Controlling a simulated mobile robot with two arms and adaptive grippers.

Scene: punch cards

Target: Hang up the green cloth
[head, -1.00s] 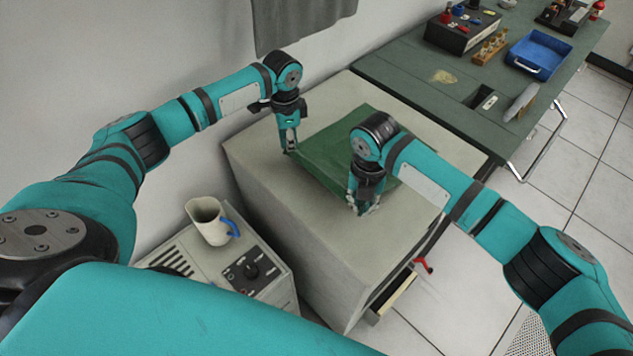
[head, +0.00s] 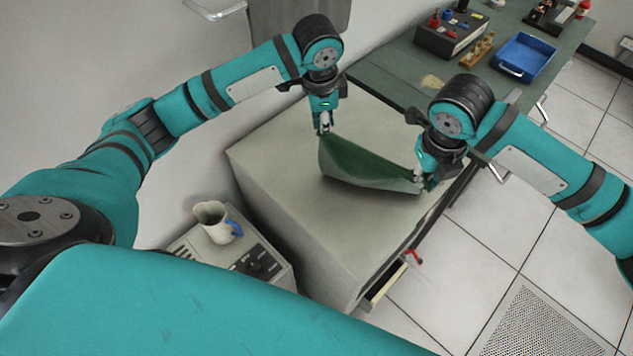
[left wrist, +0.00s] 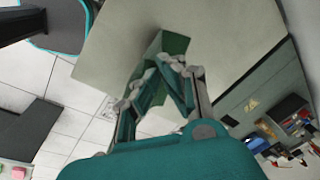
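The green cloth (head: 365,165) hangs as a sagging sheet between my two grippers, its lower part at or just above the grey cabinet top (head: 290,190). My left gripper (head: 324,128) is shut on its left upper corner. In the left wrist view the fingers (left wrist: 172,68) close together on the green cloth (left wrist: 176,43). My right gripper (head: 424,184) is shut on the right corner, near the cabinet's right edge. That gripper's fingertips are partly hidden. A metal bar (head: 215,12) on the wall shows at the top left, cut off by the frame.
A grey sheet (head: 300,15) hangs on the wall behind my left arm. A jug (head: 212,222) stands on a low grey unit at the left. A green bench (head: 400,85) holds a blue tray (head: 525,57).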

